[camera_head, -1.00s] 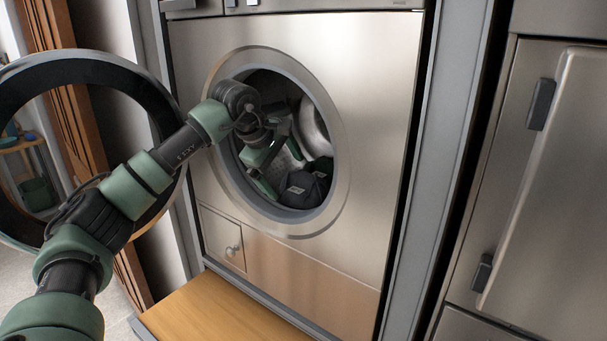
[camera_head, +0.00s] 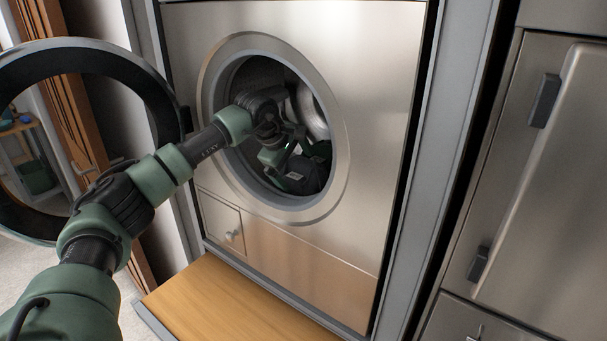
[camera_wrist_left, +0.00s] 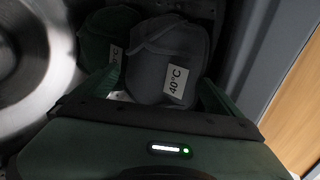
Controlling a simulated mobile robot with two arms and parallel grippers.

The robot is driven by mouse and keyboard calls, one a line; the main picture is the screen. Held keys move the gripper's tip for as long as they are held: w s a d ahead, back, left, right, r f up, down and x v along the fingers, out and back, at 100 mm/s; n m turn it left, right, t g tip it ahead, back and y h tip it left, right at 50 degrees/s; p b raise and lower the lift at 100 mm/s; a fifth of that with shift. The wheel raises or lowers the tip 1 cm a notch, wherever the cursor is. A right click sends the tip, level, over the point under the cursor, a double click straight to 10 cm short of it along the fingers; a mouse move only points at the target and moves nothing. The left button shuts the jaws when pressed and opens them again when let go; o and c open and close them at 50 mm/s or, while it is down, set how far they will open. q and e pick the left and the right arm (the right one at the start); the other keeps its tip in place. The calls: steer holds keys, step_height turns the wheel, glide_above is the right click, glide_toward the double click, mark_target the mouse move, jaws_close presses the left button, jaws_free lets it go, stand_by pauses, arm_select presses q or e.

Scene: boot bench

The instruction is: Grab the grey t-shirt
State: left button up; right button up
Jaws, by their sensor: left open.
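The grey t-shirt (camera_wrist_left: 165,55) is a bundled dark grey cloth with a white "40°C" label, seen in the left wrist view inside the washer drum. It also shows low in the drum in the head view (camera_head: 302,180), partly hidden by my gripper. My left gripper (camera_wrist_left: 158,82) is open, with its green fingers on either side of the near part of the grey bundle. It also shows in the head view (camera_head: 286,160), inside the drum opening. Whether the fingers touch the cloth I cannot tell. My right gripper is not in view.
A dark green bundle (camera_wrist_left: 100,40) with its own label lies left of the grey one. The washer's round rim (camera_head: 341,150) surrounds my arm. The open round door (camera_head: 80,48) stands at the left. A wooden step (camera_head: 215,305) lies below.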

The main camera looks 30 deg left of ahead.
arm_select(q)
steer(key=shift+c, duration=0.9)
steer(key=c, duration=1)
steer(key=shift+c, duration=0.5)
steer(key=shift+r, duration=0.1)
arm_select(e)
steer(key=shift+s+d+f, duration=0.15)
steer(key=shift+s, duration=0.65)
